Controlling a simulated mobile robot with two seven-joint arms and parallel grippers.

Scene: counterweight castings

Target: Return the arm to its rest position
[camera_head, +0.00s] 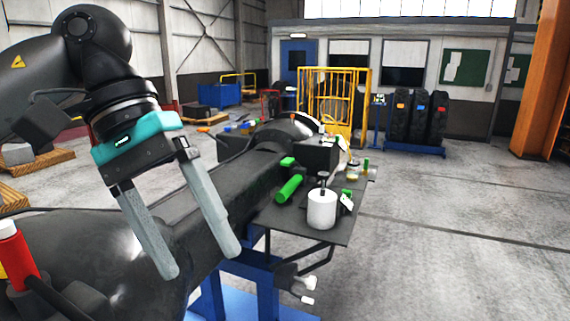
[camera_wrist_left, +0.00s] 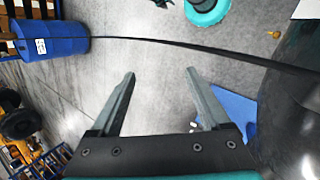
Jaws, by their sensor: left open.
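My left arm comes in from the left in the head view. Its gripper (camera_head: 202,262) is open, with two grey fingers apart and pointing down, and nothing between them. It hangs in front of a large dark casting (camera_head: 190,205); I cannot tell the exact gap between them. My right gripper cannot be made out in either view.
A dark side tray (camera_head: 335,229) carries a white pot (camera_head: 321,208) and a green cylinder (camera_head: 289,188). A blue stand (camera_head: 262,285) is under the casting. A red-and-white bottle (camera_head: 15,255) is at lower left. Open floor (camera_head: 450,230) lies right. The wrist view shows a blue drum (camera_wrist_left: 62,42).

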